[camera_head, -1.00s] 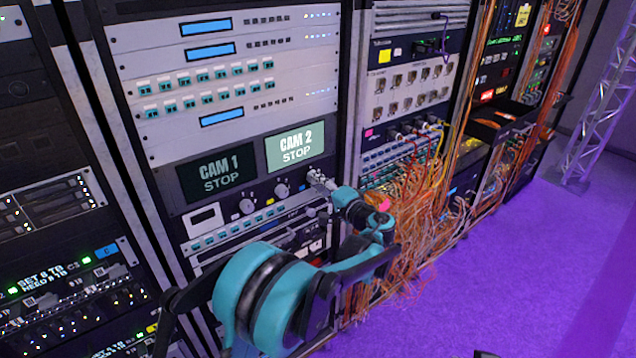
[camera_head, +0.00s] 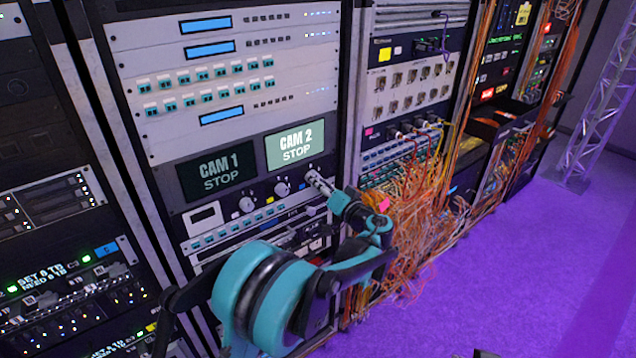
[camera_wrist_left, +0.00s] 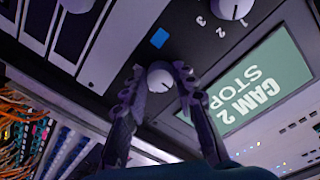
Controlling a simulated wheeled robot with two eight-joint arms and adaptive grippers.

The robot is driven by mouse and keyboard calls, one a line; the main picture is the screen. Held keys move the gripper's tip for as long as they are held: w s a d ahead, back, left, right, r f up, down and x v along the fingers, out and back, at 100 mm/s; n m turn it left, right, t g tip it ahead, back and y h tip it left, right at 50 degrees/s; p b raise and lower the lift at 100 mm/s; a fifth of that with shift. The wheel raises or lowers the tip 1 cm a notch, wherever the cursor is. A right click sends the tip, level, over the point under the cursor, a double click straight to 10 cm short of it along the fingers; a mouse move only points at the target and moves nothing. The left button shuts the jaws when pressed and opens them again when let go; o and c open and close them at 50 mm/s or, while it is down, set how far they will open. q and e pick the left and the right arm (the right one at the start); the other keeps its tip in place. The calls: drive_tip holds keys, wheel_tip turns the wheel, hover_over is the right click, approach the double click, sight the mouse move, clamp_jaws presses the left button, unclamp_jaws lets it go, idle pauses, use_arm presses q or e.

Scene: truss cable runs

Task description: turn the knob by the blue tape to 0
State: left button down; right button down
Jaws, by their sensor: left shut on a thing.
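The knob (camera_wrist_left: 160,77) beside the blue tape is white and round, and in the left wrist view it sits between my two left fingertips. The blue tape (camera_wrist_left: 159,38) is a small square on the dark panel just above the knob in that view. My left gripper (camera_wrist_left: 158,80) is shut on this knob. In the head view my left gripper (camera_head: 314,178) reaches the right end of the knob row and hides most of that knob. The knob's pointer and its setting cannot be read.
Two other white knobs (camera_head: 246,204) and (camera_head: 282,189) sit to the left on the same panel. The CAM 1 screen (camera_head: 216,172) and the lit CAM 2 screen (camera_head: 295,145) are above, both reading STOP. Loose orange cables (camera_head: 420,210) hang to the right.

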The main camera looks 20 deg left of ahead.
idle(0.5)
use_arm(q)
drive_tip(key=c, duration=1.2)
unclamp_jaws()
drive_tip(key=shift+d, duration=0.1)
drive_tip(key=v, duration=1.1)
drive_tip(key=shift+s+d+f, duration=0.1)
drive_tip(key=shift+s+d, duration=0.15)
drive_tip(key=shift+d, duration=0.05)
